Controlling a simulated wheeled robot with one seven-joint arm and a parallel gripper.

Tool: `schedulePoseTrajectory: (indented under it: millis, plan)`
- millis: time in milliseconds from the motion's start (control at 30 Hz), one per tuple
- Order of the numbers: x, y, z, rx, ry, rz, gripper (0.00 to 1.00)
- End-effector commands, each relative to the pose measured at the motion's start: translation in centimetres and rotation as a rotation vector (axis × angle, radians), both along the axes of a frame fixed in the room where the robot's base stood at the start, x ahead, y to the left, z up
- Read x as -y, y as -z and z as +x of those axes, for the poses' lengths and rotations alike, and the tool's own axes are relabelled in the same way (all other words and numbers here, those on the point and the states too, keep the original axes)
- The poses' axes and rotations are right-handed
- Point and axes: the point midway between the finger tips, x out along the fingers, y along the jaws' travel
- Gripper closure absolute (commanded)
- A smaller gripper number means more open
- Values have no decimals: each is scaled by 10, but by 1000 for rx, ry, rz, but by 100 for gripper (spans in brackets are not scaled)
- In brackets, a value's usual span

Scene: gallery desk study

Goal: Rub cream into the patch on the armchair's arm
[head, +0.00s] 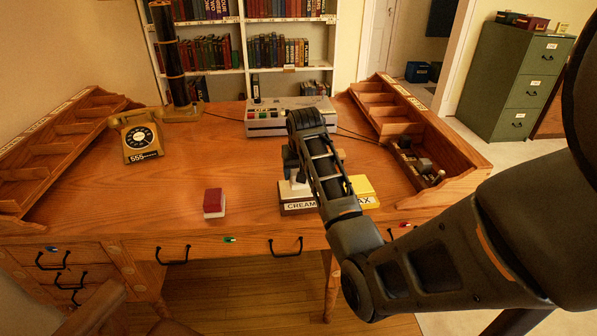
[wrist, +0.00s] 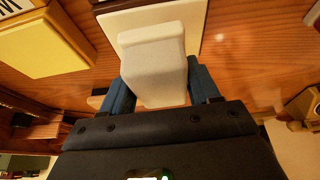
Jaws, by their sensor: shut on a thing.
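My gripper (wrist: 160,88) is shut on a white block-shaped pad (wrist: 155,60), with a blue finger on each side. In the wrist view the pad is over the pale square of the cream tray (wrist: 125,17); I cannot tell whether they touch. In the head view the tray, labelled CREAM (head: 297,206), is near the desk's front edge, and my arm partly hides it and my gripper. A yellow wax pad (head: 361,186) stands just right of it and also shows in the wrist view (wrist: 45,48). The armchair's patch is not identifiable in either view.
A red-and-white block (head: 214,203) stands left of the tray on the desk (head: 150,200). A telephone (head: 138,137), a grey machine (head: 290,125) and side pigeonhole racks (head: 75,130) border the open desktop. A wooden piece (head: 95,308), perhaps a chair, shows at lower left.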

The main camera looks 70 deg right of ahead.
Motion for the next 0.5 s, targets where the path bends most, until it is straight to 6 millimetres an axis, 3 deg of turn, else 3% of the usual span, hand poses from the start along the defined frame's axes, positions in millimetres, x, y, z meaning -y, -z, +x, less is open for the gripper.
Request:
schedulePoseTrajectory:
  millis: [500]
  plan:
    - [0, -40, 1, 0, -1, -1, 63]
